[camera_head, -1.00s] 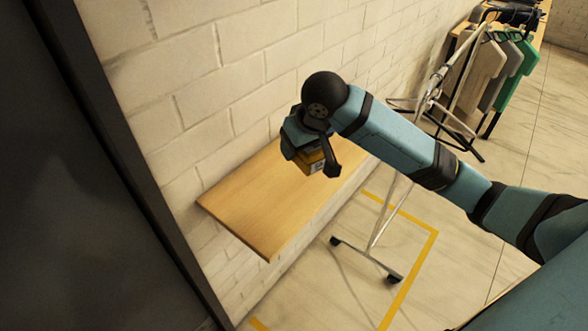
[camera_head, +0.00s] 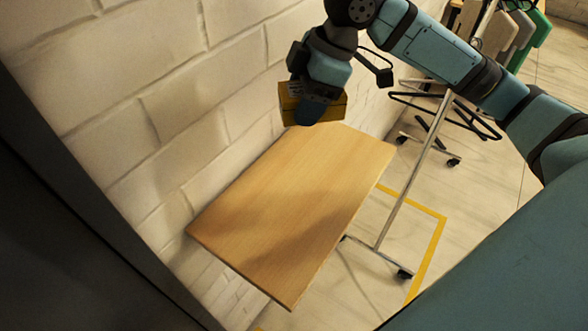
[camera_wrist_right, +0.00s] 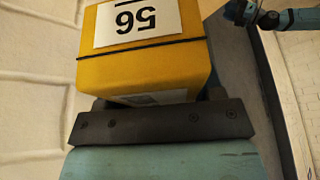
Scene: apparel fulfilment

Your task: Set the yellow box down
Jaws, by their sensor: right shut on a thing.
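The yellow box (camera_head: 288,103) is held in my right gripper (camera_head: 312,104), above the far end of the wooden shelf (camera_head: 290,210) and close to the brick wall. A finger covers part of the box in the head view. In the right wrist view the yellow box (camera_wrist_right: 150,62) shows a white label reading 56 and a dark band, and the gripper's dark bar (camera_wrist_right: 158,122) crosses below it. The box appears clear of the shelf.
The shelf top is bare. A white brick wall (camera_head: 130,80) runs along its left side. A metal garment rack (camera_head: 410,180) stands to the right on the floor, with hanging garments (camera_head: 515,38) further back. A dark panel (camera_head: 60,220) fills the lower left.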

